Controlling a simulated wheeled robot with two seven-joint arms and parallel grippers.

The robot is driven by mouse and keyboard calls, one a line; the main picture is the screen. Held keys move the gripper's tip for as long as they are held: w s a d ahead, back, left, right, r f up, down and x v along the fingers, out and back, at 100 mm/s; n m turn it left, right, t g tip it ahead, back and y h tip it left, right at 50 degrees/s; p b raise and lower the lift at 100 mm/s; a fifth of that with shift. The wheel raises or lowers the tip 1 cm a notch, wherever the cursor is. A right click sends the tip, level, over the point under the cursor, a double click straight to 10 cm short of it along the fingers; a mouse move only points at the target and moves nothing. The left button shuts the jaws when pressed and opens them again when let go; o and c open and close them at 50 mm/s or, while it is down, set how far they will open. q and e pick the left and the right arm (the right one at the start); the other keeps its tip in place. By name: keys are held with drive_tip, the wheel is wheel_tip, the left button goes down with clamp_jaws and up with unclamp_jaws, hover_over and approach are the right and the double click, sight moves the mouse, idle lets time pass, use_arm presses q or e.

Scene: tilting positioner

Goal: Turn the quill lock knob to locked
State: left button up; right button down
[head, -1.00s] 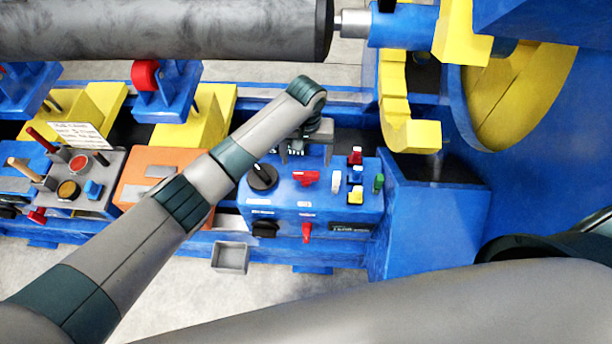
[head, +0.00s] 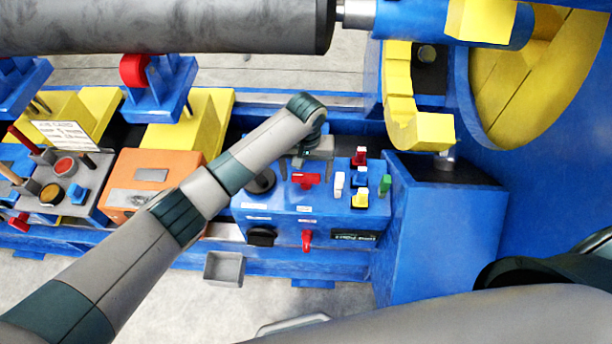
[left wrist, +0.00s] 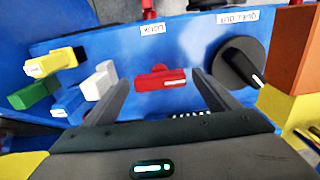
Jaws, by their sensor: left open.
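The red knob (head: 306,180), a T-shaped handle, sits on top of the blue control box (head: 265,212). It also shows in the left wrist view (left wrist: 160,80), its bar lying roughly across the picture, below a label that seems to read LOCK. I take it for the quill lock knob. My left gripper (head: 302,162) is over the back of the box, just behind the knob. In the left wrist view its two fingers (left wrist: 158,88) are open, one on each side of the red knob; I cannot tell whether they touch it. My right gripper is out of view.
A black dial (left wrist: 238,63) is right beside one finger. White, green, blue and yellow switches (left wrist: 65,85) are near the other. A red lever (head: 307,240) is on the box front. A yellow hook-shaped part (head: 420,130) stands right of the box.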

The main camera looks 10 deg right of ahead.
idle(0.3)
use_arm(q)
drive_tip(key=c, duration=1.1)
drive_tip(key=shift+o, duration=0.2)
drive_tip(key=shift+r+m+p, duration=0.1)
drive_tip(key=shift+m+p, duration=1.05)
drive_tip(key=shift+m, duration=0.35)
drive_tip(key=m+p, duration=0.1)
drive_tip(key=m, duration=0.2)
drive_tip(key=shift+m, duration=0.3)
drive_tip(key=m+p, duration=0.1)
drive_tip(key=m, duration=0.4)
drive_tip(key=shift+p, duration=0.35)
drive_tip(key=m, duration=0.6)
drive_tip(key=shift+m, duration=0.3)
